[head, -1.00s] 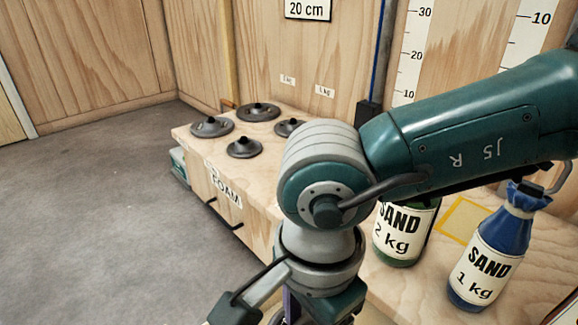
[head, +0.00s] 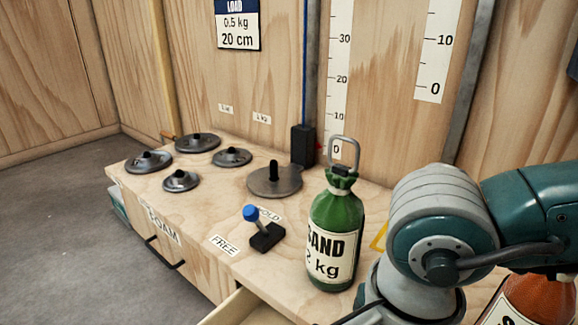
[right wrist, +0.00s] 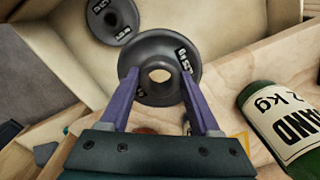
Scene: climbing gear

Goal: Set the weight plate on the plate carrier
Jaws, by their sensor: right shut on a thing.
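A dark grey weight plate (right wrist: 160,68) with a centre hole and a white label shows in the right wrist view. My right gripper (right wrist: 158,76) is shut on it, with one purple finger at each side. The plate is over the open drawer. The plate carrier (head: 274,181), a flat grey disc with an upright dark post, stands on the bench in the head view. Its post is bare. In the head view my right arm is at the lower right, and its gripper is out of the picture. My left gripper is in neither view.
A green 2 kg sand bottle (head: 335,240) stands right of the carrier. A blue-knobbed lever (head: 262,229) stands in front of it. Several grey discs (head: 197,143) lie at the bench's left. Another plate (right wrist: 112,18) lies in the drawer (head: 237,308).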

